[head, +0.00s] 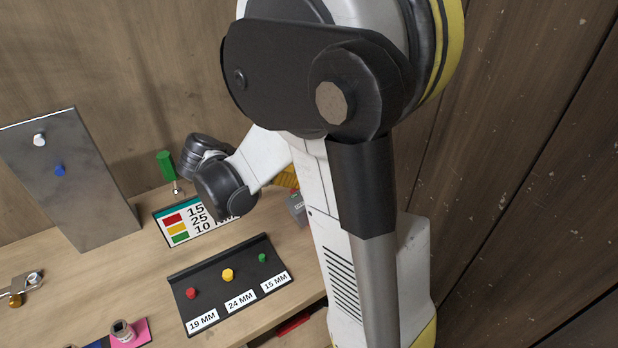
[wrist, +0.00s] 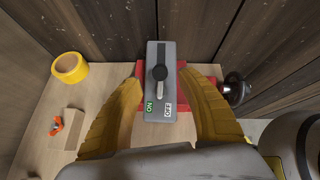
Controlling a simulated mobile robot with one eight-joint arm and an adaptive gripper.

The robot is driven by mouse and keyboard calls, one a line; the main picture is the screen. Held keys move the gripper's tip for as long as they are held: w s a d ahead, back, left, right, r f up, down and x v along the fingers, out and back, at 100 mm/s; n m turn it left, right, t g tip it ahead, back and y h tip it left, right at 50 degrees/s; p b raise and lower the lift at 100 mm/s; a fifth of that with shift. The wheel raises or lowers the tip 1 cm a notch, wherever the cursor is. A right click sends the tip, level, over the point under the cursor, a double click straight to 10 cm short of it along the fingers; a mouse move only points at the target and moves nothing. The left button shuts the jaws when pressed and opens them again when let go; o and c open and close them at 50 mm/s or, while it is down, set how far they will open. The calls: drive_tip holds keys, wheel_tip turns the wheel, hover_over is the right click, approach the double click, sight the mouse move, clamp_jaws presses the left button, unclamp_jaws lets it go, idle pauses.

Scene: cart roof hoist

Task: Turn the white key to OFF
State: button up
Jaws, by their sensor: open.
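A grey switch box (wrist: 152,50) stands in the middle of the wrist view, with a green ON label (wrist: 149,106) at lower left and a white OFF label (wrist: 168,107) at lower right. A pale key (wrist: 159,90) with a round black part at its top sits on its face. It points down the picture, roughly between the labels. My gripper (wrist: 158,84) is open, its yellow fingers on either side of the box, with the key between them and apart from both. In the head view my arm mostly hides the gripper and box.
A red block (wrist: 203,98) is around the box. A yellow tape roll (wrist: 69,67) and an orange-red item (wrist: 56,125) lie left; a dark round object (wrist: 235,89) is right. In the head view, a black coloured-knob panel (head: 208,275) and metal plate (head: 80,195) stand on the bench.

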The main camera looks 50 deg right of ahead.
drive_tip(key=v, duration=0.7)
drive_tip(key=shift+a, duration=0.15)
drive_tip(key=s+a+m+t+y, duration=0.3)
drive_tip(key=a+m+t+y, duration=0.1)
drive_tip(key=a+m, duration=0.4)
drive_tip(key=s+a+m+t+y, duration=0.4)
drive_tip(key=a+m+t+y, duration=0.1)
drive_tip(key=a+m, duration=0.4)
drive_tip(key=shift+a+f+m+y, duration=0.2)
drive_tip(key=shift+f+m+y, duration=0.15)
drive_tip(key=shift+y, duration=0.45)
